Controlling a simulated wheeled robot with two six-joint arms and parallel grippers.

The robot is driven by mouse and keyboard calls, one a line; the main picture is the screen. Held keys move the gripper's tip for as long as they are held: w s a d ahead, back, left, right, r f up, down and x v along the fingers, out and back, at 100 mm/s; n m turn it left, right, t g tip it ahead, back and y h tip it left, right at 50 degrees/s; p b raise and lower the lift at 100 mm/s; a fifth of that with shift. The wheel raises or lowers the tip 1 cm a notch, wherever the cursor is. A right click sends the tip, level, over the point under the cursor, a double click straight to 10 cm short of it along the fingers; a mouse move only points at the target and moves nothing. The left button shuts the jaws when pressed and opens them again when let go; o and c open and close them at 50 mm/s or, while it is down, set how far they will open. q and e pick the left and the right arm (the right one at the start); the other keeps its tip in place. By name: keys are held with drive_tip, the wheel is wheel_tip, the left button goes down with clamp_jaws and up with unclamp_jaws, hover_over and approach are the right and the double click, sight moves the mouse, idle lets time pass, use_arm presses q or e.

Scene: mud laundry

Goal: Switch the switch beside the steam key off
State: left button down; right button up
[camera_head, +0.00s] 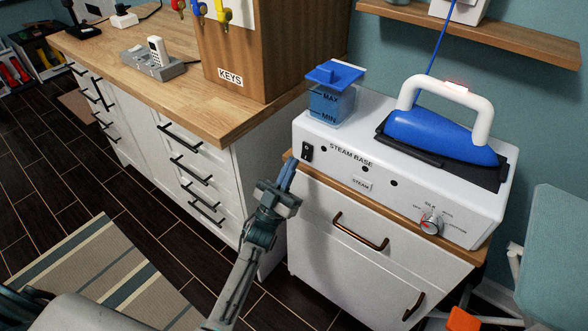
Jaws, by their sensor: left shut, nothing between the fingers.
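The white steam base (410,180) stands on a small white cabinet with a wooden top. A black rocker switch (306,151) is at the left end of its front face. The small STEAM key (361,184) is on the same face, to the right of the switch. My left gripper (289,164) is shut and empty. Its fingertips are just left of and slightly below the switch in the picture; I cannot tell whether they touch the base. The rocker's tilt is too small to read. My right gripper is not in view.
A blue iron with a white handle (445,130) rests on the base. A water tank with a blue lid (330,104) stands at its left end. A dial (431,223) is at the right. A wooden counter (200,105) bears a KEYS box (262,45). An ironing board (555,255) is at right.

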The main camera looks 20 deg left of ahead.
use_arm(q)
drive_tip(key=s+r+b+v, duration=0.1)
drive_tip(key=b+v, duration=0.1)
drive_tip(key=v, duration=0.7)
drive_tip(key=shift+s+a+f, duration=0.2)
drive_tip(key=shift+s+a, duration=0.15)
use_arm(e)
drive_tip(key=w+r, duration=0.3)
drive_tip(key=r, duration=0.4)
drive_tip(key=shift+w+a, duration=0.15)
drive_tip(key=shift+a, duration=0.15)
